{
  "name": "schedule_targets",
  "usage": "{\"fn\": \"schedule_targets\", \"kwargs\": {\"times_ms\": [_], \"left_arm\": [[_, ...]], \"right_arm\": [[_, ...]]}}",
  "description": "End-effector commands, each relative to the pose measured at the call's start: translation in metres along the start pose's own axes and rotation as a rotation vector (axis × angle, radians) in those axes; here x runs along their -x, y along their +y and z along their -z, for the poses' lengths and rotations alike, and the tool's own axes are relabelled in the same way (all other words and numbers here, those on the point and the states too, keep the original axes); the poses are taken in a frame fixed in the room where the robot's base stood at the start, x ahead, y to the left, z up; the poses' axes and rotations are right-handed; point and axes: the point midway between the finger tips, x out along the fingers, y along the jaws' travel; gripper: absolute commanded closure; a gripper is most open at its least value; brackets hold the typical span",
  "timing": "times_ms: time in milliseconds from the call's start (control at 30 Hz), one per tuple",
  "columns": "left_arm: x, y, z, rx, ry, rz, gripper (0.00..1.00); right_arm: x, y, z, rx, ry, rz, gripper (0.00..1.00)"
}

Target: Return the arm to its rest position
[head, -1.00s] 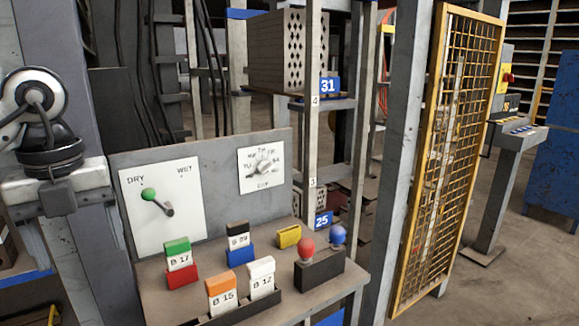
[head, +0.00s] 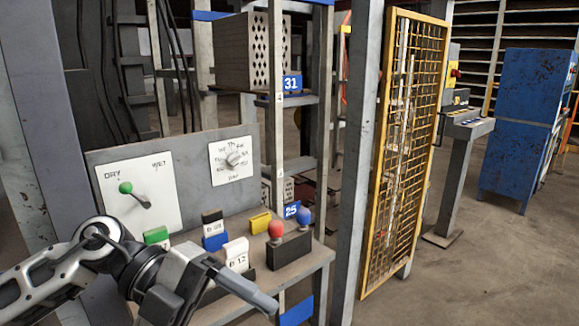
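My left arm comes in from the lower left of the head view. Its gripper (head: 262,300) points right and down, in front of the console table's front edge. The fingers are seen edge-on, so I cannot tell whether they are open or shut, and no held object shows. The arm hides part of the tabletop. My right gripper is not in view.
Behind the arm, a console (head: 300,268) carries a green-knobbed lever (head: 126,188), a dial (head: 233,158), labelled blocks (head: 236,254) and red (head: 276,228) and blue (head: 304,215) knobs. A yellow mesh gate (head: 405,150) stands right of it. Floor (head: 480,285) at right is clear.

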Motion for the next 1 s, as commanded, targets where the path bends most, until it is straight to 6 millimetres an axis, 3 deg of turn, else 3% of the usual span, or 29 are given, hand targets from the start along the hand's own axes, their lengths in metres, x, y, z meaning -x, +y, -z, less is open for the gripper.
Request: {"fn": "schedule_targets", "kwargs": {"times_ms": [33, 133, 233, 333, 467, 533, 600, 733, 833, 1000], "left_arm": [[-0.02, -0.011, 0.004, 0.014, 0.058, 0.17, 0.24], [-0.033, -0.036, 0.002, 0.069, 0.088, 0.516, 0.24], [-0.028, -0.046, -0.016, 0.193, 0.034, 0.844, 0.24], [-0.014, -0.031, -0.046, 0.383, -0.094, 1.126, 0.24], [-0.001, 0.036, -0.089, 0.722, -0.346, 1.379, 0.24], [-0.002, 0.088, -0.104, 0.93, -0.499, 1.445, 0.24], [-0.009, 0.14, -0.108, 1.121, -0.633, 1.462, 0.24], [-0.029, 0.222, -0.098, 1.42, -0.82, 1.419, 0.24], [-0.043, 0.265, -0.083, 1.58, -0.906, 1.365, 0.24], [-0.057, 0.297, -0.067, 1.709, -0.968, 1.305, 0.24]], "right_arm": [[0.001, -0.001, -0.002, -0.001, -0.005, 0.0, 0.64], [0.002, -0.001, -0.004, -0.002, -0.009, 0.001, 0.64], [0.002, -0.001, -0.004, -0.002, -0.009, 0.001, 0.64], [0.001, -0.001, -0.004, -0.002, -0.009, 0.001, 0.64], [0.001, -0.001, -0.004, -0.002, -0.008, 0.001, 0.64], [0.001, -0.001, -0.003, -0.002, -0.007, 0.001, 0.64], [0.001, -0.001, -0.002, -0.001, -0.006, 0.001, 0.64], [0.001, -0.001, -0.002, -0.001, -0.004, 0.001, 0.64], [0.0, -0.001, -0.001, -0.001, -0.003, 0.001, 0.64], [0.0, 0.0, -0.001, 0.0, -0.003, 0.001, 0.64]]}}
